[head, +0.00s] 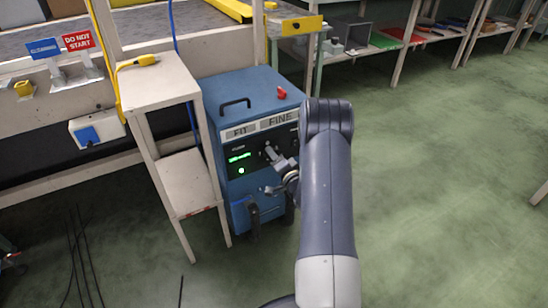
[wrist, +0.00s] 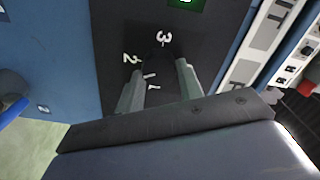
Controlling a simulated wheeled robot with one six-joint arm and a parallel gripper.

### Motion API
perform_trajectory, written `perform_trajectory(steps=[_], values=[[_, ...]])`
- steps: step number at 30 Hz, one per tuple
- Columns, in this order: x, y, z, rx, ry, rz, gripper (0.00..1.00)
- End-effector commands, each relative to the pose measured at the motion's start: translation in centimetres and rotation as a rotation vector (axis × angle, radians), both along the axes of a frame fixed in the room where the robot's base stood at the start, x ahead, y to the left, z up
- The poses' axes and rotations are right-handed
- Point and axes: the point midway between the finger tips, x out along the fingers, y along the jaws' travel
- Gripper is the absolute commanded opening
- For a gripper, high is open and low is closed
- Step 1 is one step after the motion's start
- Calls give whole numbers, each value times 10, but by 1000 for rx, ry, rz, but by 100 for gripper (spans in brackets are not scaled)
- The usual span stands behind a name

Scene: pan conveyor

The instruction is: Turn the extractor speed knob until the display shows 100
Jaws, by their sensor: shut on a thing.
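The blue extractor cabinet (head: 225,105) stands in the middle of the head view. Its display (head: 238,157) glows green, but the digits are too small to read. A corner of a lit green display also shows at the top of the wrist view (wrist: 186,3). My gripper (head: 270,154) is at the cabinet's front panel, right of the display. In the wrist view my gripper (wrist: 159,76) has its two fingers on either side of the dark speed knob (wrist: 158,70), shut on it. The knob blends into the black panel; white numerals 2 and 3 show beside it.
A pale wooden stand (head: 165,82) is close to the cabinet's left side, with a yellow tool on top. A red button (head: 282,93) and a black handle (head: 235,103) are on the cabinet top. Green floor is free to the right.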

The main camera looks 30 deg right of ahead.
Motion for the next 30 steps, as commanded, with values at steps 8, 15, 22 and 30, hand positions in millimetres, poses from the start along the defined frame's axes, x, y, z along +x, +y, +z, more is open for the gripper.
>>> perform_trajectory(steps=[8, 15, 22, 30], values=[[0, 0, 0, 5, 0, 0, 12], [0, 0, 0, 4, 0, 0, 44], [0, 0, 0, 4, 0, 0, 56], [-10, -1, 0, 5, 3, -1, 56]])
